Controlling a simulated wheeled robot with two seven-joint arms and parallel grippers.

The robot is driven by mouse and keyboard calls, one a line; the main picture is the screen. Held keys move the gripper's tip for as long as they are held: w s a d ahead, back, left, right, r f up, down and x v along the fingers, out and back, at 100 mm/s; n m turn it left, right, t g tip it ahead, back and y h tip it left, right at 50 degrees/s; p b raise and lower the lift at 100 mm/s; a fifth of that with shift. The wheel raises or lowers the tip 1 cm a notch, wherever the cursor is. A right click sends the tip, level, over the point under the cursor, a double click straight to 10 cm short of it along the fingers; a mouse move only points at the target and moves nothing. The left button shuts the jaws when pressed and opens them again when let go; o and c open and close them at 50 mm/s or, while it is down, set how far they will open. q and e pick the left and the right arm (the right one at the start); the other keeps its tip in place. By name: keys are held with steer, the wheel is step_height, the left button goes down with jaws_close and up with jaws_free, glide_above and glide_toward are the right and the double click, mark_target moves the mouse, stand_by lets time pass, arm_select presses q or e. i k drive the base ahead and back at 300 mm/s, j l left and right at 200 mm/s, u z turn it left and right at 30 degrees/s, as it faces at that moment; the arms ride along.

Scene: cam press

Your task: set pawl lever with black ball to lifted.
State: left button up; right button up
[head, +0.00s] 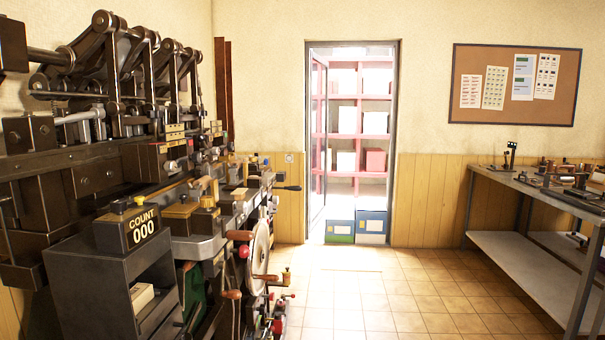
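The cam press (95,165) fills the left side of the head view, with dark arms, cams and rods at its top. A short dark lever with a black end (289,188) sticks out to the right from its far end. I cannot tell whether this is the pawl lever with the black ball, or whether it is lifted. Red balls show lower on the press, one of them near the handwheel (243,251). Neither of my grippers is in view.
A counter reading 000 (138,229) sits on a dark cabinet (105,265) at the front left. The tiled floor (400,290) is clear in the middle. A workbench (535,190) with tools stands at right. An open doorway (395,130) shows shelves and boxes.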

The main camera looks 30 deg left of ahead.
mark_target(202, 138)
steer(key=i+u, duration=0.15)
steer(key=i, duration=0.35)
steer(key=i+l+u, duration=0.1)
steer(key=i, duration=0.35)
steer(key=i+l+u, duration=0.15)
steer(key=i, duration=0.35)
